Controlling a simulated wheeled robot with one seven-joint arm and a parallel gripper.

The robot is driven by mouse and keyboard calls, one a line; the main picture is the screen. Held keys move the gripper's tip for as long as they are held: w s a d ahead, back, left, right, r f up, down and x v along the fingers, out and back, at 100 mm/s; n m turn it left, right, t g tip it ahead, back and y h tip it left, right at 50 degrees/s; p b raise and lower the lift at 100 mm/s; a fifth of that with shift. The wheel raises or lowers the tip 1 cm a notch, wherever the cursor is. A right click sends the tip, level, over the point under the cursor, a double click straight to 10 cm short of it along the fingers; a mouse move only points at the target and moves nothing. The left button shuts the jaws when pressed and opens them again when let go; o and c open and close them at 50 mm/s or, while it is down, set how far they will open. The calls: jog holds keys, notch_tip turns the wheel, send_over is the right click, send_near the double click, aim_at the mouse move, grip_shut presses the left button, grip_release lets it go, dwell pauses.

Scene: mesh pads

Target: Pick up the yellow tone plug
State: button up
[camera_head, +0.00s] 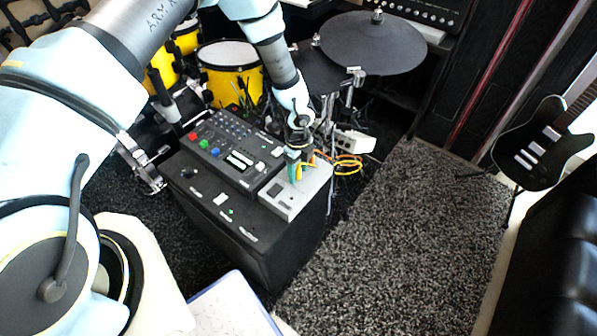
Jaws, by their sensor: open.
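My gripper (296,162) hangs over the right part of the black equipment box, pointing down, with its fingers at a small grey unit (300,192). It is open. A small yellow piece, which looks like the yellow tone plug (299,173), shows right at the fingertips, above the grey unit. The fingers partly hide it, and I cannot tell whether they touch it. Yellow-orange cable (347,161) lies in loops just right of the gripper; how it joins the plug is not clear.
A black control panel (228,150) with coloured buttons lies left of the grey unit on the black box (240,232). Yellow drums (230,78) and a dark cymbal pad (373,44) stand behind. A guitar (540,143) stands at right. The grey carpet (400,250) right of the box is clear.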

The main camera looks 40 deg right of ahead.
jog(key=shift+f, duration=0.25)
grip_shut()
dwell(0.3)
